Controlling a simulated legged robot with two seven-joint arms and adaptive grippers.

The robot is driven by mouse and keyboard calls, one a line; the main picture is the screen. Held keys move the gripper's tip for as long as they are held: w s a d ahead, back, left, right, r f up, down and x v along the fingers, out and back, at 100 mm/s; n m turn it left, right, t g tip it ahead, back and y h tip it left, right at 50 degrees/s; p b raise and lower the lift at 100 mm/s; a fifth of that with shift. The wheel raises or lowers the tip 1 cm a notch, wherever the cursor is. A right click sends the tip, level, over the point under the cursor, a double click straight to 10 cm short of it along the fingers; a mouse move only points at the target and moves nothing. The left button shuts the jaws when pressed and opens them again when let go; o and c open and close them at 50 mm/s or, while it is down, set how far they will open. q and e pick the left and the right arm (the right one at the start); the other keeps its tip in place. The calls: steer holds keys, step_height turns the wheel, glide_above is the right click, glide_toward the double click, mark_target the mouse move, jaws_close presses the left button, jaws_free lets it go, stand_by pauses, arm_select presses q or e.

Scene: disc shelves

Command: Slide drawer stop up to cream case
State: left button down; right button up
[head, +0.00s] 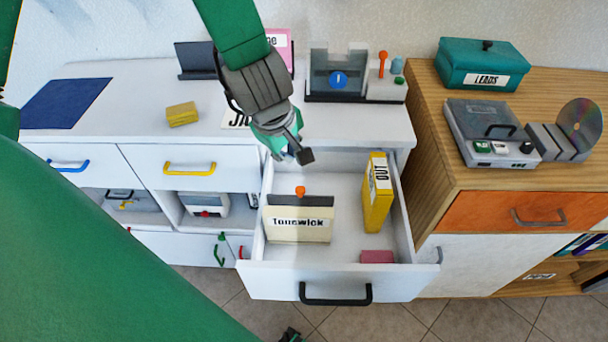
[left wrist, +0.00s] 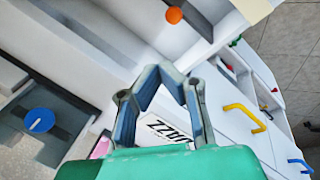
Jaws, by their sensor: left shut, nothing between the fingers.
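The cream case (head: 298,224), with a dark-lettered label, stands upright in the open white drawer, at the left. An orange knob (head: 300,191) shows just behind its top edge, above a dark strip; it seems to belong to the drawer stop, whose lower part is hidden. The knob (left wrist: 174,15) and a corner of the cream case (left wrist: 250,8) also show in the left wrist view. My left gripper (head: 295,155) is shut and empty over the drawer's back edge, behind and above the knob, apart from it. A dark piece at the head view's bottom edge may be my right gripper.
A yellow case marked OUT (head: 377,195) stands along the drawer's right wall, with a pink block (head: 377,257) near the front. A clear-walled device (head: 337,80) stands on the counter behind. Drawer floor between the cases is clear.

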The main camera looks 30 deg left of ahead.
arm_select(q)
steer(key=w+m, duration=0.2)
steer(key=m, duration=0.4)
steer(key=m+b, duration=0.5)
steer(key=m, duration=0.2)
glide_above(301, 201)
steer(key=w, duration=0.2)
step_height(301, 201, down, 10)
steer(key=shift+w+a+y, duration=0.2)
steer(key=shift+a+y, duration=0.2)
steer(key=shift+a, duration=0.05)
steer(key=shift+r, duration=0.1)
